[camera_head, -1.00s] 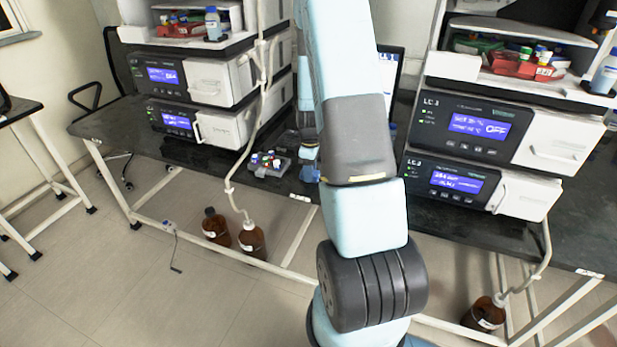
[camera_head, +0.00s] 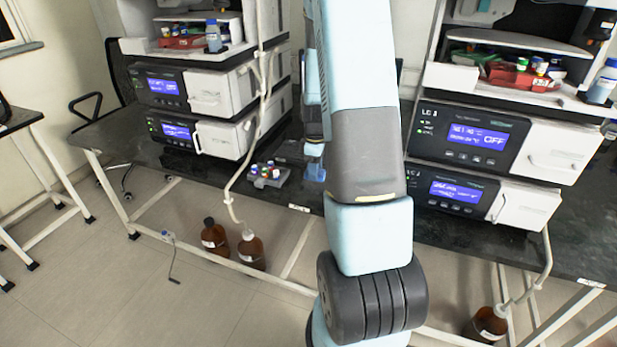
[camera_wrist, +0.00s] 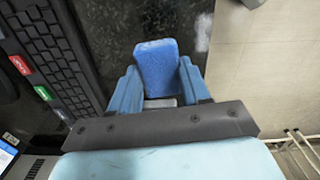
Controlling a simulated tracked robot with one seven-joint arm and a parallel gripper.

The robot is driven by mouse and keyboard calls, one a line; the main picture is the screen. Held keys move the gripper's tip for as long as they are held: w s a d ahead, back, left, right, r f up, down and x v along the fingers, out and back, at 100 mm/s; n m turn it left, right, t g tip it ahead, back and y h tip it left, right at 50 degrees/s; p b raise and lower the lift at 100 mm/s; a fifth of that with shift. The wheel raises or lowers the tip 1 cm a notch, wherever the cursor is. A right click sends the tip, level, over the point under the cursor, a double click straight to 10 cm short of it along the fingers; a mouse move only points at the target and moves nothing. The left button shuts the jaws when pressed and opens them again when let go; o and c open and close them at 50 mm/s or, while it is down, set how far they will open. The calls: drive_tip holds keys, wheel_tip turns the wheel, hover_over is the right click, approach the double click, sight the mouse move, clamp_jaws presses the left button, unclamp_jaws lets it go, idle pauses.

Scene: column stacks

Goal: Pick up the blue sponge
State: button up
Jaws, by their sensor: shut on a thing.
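The blue sponge (camera_wrist: 157,66) is in the upper middle of the wrist view, standing out between the two blue fingers of my gripper (camera_wrist: 160,85). The fingers press on its left and right sides, and its lower part is hidden between them. In the head view my arm fills the middle and hides much of what is behind it. A small blue patch (camera_head: 316,172) shows just left of the arm at the bench; I cannot tell there whether it is sponge or finger.
The dark bench (camera_head: 440,220) carries stacked instruments at left (camera_head: 200,105) and right (camera_head: 490,150). A tray of colored caps (camera_head: 266,173) stands left of my arm. A black keyboard (camera_wrist: 50,50) lies left of the sponge. Brown bottles (camera_head: 250,252) stand below.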

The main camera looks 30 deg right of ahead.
sight(321, 175)
drive_tip(key=s+r, duration=0.2)
drive_tip(key=r, duration=0.1)
drive_tip(key=shift+s+d+r, duration=0.1)
drive_tip(key=shift+s+d, duration=0.15)
drive_tip(key=shift+d, duration=0.1)
drive_tip(key=s+d+r, duration=0.2)
drive_tip(key=s+r, duration=0.1)
drive_tip(key=s, duration=0.5)
drive_tip(key=shift+s+r, duration=0.3)
drive_tip(key=o, duration=0.4)
drive_tip(key=c, duration=0.3)
